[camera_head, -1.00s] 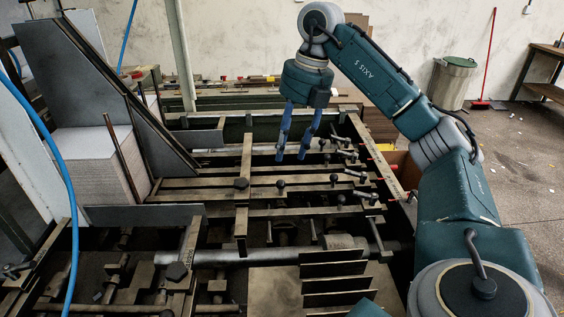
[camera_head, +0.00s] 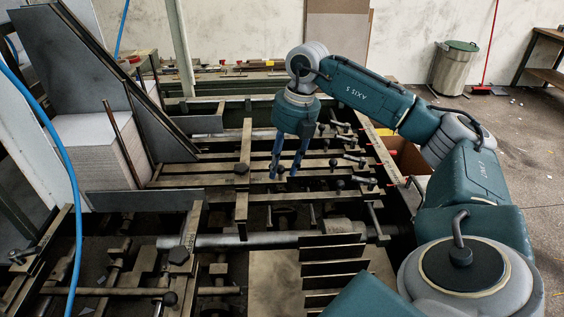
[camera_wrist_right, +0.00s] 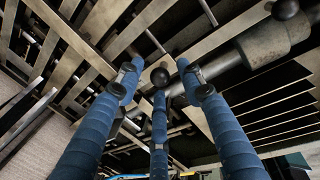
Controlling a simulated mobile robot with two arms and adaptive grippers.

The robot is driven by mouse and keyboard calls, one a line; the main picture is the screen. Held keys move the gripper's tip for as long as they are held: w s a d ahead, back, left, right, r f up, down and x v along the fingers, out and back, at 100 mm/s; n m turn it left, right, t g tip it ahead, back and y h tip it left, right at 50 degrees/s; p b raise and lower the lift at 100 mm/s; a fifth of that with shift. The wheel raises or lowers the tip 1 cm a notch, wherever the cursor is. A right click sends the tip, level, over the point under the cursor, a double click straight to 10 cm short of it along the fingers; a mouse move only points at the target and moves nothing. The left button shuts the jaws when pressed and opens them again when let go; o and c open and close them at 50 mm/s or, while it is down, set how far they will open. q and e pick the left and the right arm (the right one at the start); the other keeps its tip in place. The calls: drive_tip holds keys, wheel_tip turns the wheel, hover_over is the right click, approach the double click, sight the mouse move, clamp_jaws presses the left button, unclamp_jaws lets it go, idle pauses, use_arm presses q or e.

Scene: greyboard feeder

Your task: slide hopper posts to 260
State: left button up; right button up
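My right gripper (camera_head: 287,170) points down over the bar frame in the head view, its blue fingers low over the crossbars. In the right wrist view, its three blue fingers (camera_wrist_right: 158,80) are spread apart with nothing held. A black ball knob (camera_wrist_right: 159,77) shows between the fingertips; I cannot tell if they touch it. A long bar with a black knob (camera_head: 241,168) crosses the rails left of the gripper. Thin upright rods (camera_head: 123,148) stand beside a stack of grey board (camera_head: 92,143). I cannot tell which parts are the hopper posts, and scale figures are unreadable. My left gripper is out of view.
Several clamp handles (camera_head: 352,158) and knobs crowd the frame right of the gripper. A slotted plate block (camera_head: 333,268) and a thick round shaft (camera_head: 225,241) lie nearer. A slanted grey plate (camera_head: 95,75) rises at left. The floor at right is mostly open.

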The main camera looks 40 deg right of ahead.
clamp_jaws()
drive_tip(key=s+d, duration=0.1)
drive_tip(key=s+d+b, duration=0.1)
drive_tip(key=d, duration=0.1)
drive_tip(key=shift+s+d+r, duration=0.1)
drive_tip(key=shift+s+d, duration=0.15)
drive_tip(key=shift+s, duration=0.15)
unclamp_jaws()
drive_tip(key=shift+w+a, duration=0.2)
wheel_tip(320, 180, up, 12)
drive_tip(key=s+d, duration=0.1)
drive_tip(key=s, duration=0.1)
drive_tip(key=shift+d+f, duration=0.2)
drive_tip(key=shift+d, duration=0.05)
idle(0.5)
